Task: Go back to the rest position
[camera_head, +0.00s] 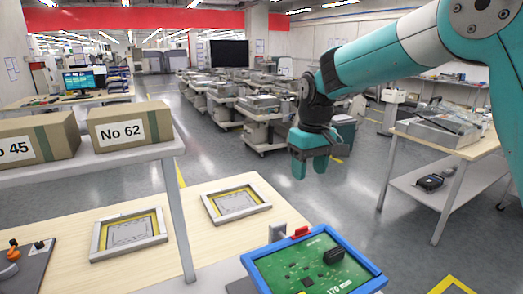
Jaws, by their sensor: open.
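My gripper (309,166) hangs at the end of my teal and black arm, right of the picture's middle. Its teal fingers point down and a gap shows between them. It is open and holds nothing. It is seen in front of the aisle floor, above and behind a blue-framed green circuit board (312,265), and appears clear of it. The board carries a black component and the marking 170.
A wooden table (190,215) with two yellow-edged frames (237,200) lies front left. A shelf above bears boxes No 45 (35,139) and No 62 (130,125). A workbench (455,150) stands right. Feeder trolleys (262,125) line the aisle behind. Grey floor (350,205) between is clear.

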